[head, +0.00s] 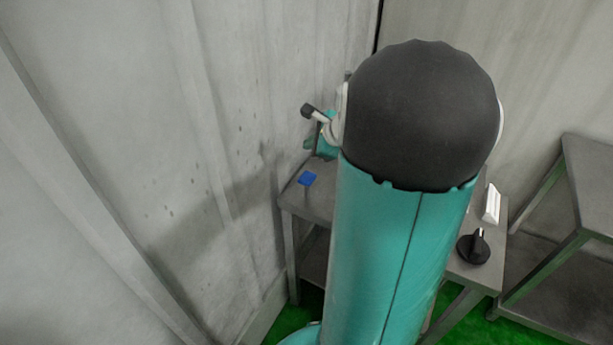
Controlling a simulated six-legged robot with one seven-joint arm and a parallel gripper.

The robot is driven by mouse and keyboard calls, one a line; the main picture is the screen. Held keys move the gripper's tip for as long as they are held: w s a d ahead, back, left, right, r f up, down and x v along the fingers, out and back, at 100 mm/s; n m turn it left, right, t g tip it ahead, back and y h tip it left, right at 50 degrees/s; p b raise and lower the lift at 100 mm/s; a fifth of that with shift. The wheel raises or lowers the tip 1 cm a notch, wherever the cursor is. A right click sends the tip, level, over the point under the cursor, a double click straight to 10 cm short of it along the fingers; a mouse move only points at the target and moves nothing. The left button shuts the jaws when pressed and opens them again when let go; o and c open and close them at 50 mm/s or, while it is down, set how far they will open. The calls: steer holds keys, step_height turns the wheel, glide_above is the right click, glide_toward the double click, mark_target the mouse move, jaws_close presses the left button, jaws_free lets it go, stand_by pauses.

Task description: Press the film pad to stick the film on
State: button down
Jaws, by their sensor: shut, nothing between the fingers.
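A small flat blue square (307,179) lies on the left end of the grey metal table (294,200), close to the wall. It may be the film pad, but I cannot tell for certain at this size. My large teal arm link with its black joint cap stands in front of the middle of the table and hides most of its top. My gripper does not show; it may be hidden behind the arm. No film can be made out.
A dark-tipped crank-like part (312,112) and a small teal part (324,143) show left of my arm, partly hidden. A black round knob (474,248) and a white block (491,204) are on the table's right. Another grey table (597,190) stands right. Walls close in left and behind.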

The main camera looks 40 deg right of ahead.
mark_target(307, 176)
steer(key=shift+f, duration=4.35)
steer(key=shift+f, duration=0.1)
steer(key=shift+f, duration=0.35)
steer(key=shift+f, duration=1.15)
steer(key=shift+r, duration=1.6)
steer(key=shift+r, duration=2.5)
